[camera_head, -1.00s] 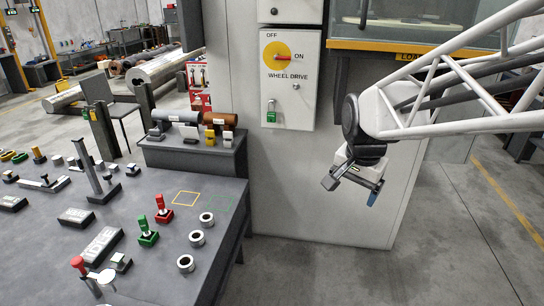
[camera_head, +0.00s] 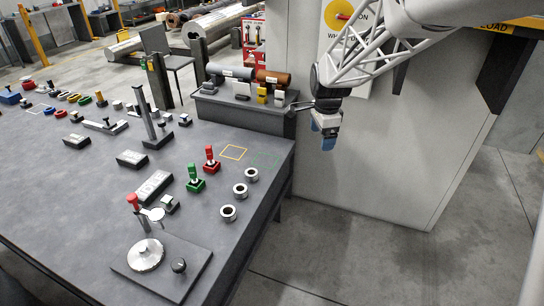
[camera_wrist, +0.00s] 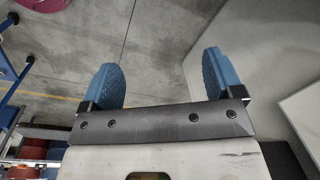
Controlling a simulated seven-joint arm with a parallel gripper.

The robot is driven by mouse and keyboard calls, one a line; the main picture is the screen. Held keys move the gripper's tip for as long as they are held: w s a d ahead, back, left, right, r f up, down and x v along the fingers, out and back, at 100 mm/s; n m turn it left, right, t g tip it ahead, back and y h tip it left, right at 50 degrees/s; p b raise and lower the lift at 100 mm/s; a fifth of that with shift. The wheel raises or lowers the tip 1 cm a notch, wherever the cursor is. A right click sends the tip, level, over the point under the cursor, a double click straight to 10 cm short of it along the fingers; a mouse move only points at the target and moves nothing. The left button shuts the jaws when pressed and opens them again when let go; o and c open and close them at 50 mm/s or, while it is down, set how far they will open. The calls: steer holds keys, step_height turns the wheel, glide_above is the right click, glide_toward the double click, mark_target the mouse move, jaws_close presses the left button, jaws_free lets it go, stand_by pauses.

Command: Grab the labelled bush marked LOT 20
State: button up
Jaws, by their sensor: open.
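Three short metal bushes with dark bores stand in a slanted row near the right edge of the grey bench: a far bush (camera_head: 251,175), a middle bush (camera_head: 240,190) and a near bush (camera_head: 228,213). No LOT 20 marking is readable on any of them. My gripper (camera_head: 327,142) hangs beyond the bench's right edge, in front of the grey cabinet, up and right of the bushes and apart from them. In the wrist view its two blue fingers (camera_wrist: 163,78) are wide apart with nothing between them, over concrete floor.
The bench (camera_head: 70,190) carries a red-handled part (camera_head: 211,160), a green-handled part (camera_head: 195,180), a tall post (camera_head: 152,115) and a round dial plate (camera_head: 146,254). A raised shelf (camera_head: 240,110) holds two labelled barrels.

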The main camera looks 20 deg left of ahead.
steer(key=w+a+f+m, duration=0.35)
steer(key=a+f, duration=0.65)
steer(key=a, duration=0.4)
steer(key=m+g, duration=0.1)
steer(key=m, duration=0.1)
glide_toward(251, 173)
steer(key=s, duration=0.1)
steer(key=shift+s+d+f, duration=0.1)
steer(key=shift+d+f, duration=0.1)
steer(key=shift+f, duration=0.25)
steer(key=shift+f, duration=1.3)
steer(key=shift+f, duration=2.6)
